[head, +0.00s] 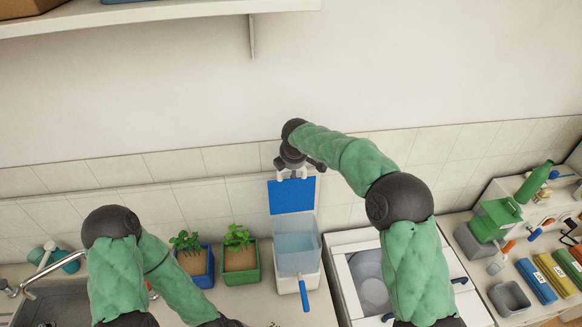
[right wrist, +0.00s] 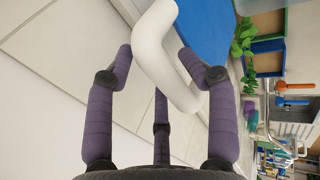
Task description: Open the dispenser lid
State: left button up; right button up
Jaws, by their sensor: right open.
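The dispenser has a clear bluish container (head: 298,248) on a white base, with a blue handle at its front. Its blue lid (head: 291,195) stands raised at the back, close to the tiled wall, and the container's top looks uncovered. My right gripper (head: 292,170) is at the lid's upper edge. In the right wrist view the lid (right wrist: 215,32) shows beside a white bent handle (right wrist: 155,42). The open fingers of my right gripper (right wrist: 157,60) are around this handle; whether they touch it I cannot tell. My left arm is at the lower left, its gripper out of view.
Two potted plants, one blue pot (head: 198,268) and one green pot (head: 241,270), stand left of the dispenser. A white box-like unit (head: 340,285) is on the right, beyond it a green bottle (head: 535,181) and several tools. A shelf (head: 180,14) hangs above.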

jog(key=v, duration=1.2)
jog(key=shift+f, duration=0.15)
dwell(0.3)
